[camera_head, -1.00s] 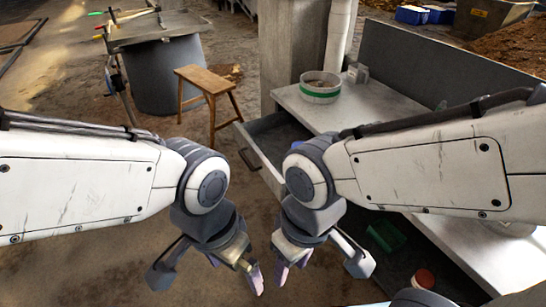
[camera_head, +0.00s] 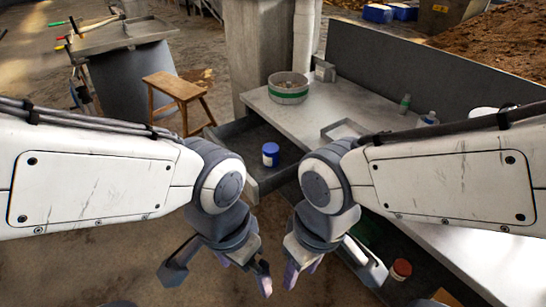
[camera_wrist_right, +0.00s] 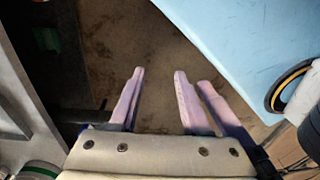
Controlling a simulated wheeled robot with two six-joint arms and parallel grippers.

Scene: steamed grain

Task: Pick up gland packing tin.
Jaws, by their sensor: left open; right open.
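No label can be read, so I cannot tell which container is the gland packing tin. A small white container with a blue lid (camera_head: 270,154) stands in the open grey drawer (camera_head: 240,140). A red-topped container (camera_head: 401,269) sits low at the right, beyond my right gripper. My left gripper (camera_head: 219,268) is open and empty, left of centre in the head view. My right gripper (camera_head: 332,268) is open and empty beside it; its fingers also show in the right wrist view (camera_wrist_right: 158,78), with bare floor beyond. Neither gripper touches a container.
The grey counter (camera_head: 262,102) carries a round pot with a green band (camera_head: 288,92), a shallow tray (camera_head: 345,130) and small bottles (camera_head: 428,118). A wooden stool (camera_head: 172,88) stands left of the drawer. The floor left of the counter is mostly clear.

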